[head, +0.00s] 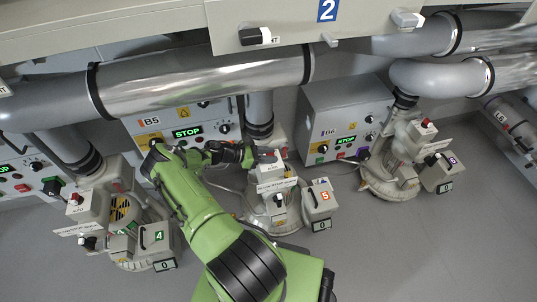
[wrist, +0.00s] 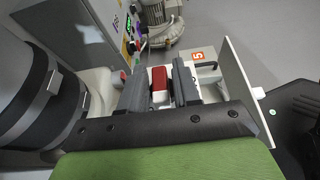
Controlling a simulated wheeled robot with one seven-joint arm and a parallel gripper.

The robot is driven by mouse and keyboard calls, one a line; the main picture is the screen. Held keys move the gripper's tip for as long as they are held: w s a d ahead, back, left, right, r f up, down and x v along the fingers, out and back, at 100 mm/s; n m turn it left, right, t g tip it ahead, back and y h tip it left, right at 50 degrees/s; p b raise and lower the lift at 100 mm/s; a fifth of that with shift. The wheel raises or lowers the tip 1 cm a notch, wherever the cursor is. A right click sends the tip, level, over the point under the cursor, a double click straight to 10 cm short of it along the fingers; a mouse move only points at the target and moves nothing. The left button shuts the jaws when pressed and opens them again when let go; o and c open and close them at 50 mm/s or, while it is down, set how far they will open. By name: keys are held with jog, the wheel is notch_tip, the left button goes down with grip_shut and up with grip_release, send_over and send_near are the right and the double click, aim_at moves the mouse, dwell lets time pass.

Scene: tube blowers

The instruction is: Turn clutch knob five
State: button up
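The blower five unit (head: 280,205) stands in the middle of the head view, with an orange 5 label (head: 325,196) on its side box. In the wrist view a red knob (wrist: 159,82) with a pale lower part lies between the two grey fingers of my gripper (wrist: 160,88). The fingers stand apart, with narrow gaps visible on both sides of the knob. My gripper (head: 258,156) reaches the top of the unit in the head view, and the arm hides part of it. The orange 5 label (wrist: 197,56) also shows beyond the fingers in the wrist view.
Control box B5 (head: 160,122) stands behind the arm, and B6 (head: 335,105) to the right. Blower four (head: 110,215) is at left, blower six (head: 395,165) at right. A large metal pipe (head: 205,82) runs above the arm. The floor at lower right is clear.

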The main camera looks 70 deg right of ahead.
jog(key=shift+o, duration=0.7)
jog(key=p+v, duration=0.3)
jog(key=v, duration=1.2)
jog(key=shift+w, duration=0.35)
